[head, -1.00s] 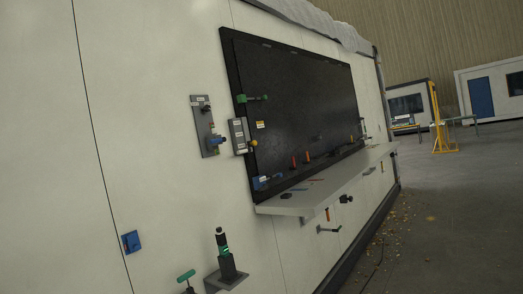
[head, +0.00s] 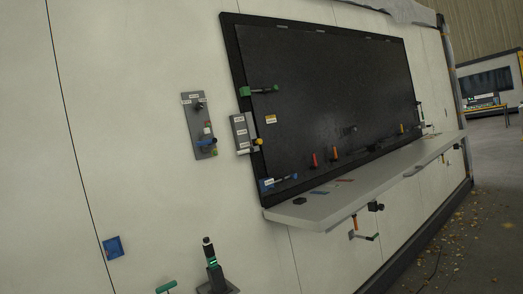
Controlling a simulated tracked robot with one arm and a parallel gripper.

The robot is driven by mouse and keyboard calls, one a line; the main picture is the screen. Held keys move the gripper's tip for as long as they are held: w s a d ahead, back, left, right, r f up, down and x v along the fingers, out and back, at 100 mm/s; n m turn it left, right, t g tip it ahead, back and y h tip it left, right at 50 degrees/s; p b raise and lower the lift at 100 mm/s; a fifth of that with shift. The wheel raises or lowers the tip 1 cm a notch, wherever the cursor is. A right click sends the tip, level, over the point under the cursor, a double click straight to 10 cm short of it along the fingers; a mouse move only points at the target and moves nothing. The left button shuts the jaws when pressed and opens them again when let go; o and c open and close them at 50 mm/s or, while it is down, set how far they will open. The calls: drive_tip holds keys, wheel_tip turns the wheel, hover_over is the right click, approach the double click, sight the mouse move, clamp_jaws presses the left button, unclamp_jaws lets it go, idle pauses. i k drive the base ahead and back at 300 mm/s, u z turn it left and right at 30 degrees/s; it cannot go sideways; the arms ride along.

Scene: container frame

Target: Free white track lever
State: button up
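My gripper is not in view. A small white piece (head: 207,129) shows on the grey plate (head: 190,112) on the wall, above a blue handle (head: 207,143). It is too small to tell whether it is the white track lever. A second grey plate (head: 239,130) with white labels stands to its right at the black panel's edge, with a yellow knob (head: 257,142) beside it. A dark upright lever with a white band and a green lit band (head: 211,257) stands on a bracket at the bottom.
A black panel (head: 330,85) carries a green handle (head: 260,91) and a blue latch (head: 277,182). A grey shelf (head: 350,195) juts out below it. A blue wall fitting (head: 113,247) is at lower left.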

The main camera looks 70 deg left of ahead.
sight(243, 152)
drive_tip(key=i, duration=0.45)
drive_tip(key=u, duration=2.1)
drive_tip(key=i, duration=2.4)
drive_tip(key=z, duration=0.8)
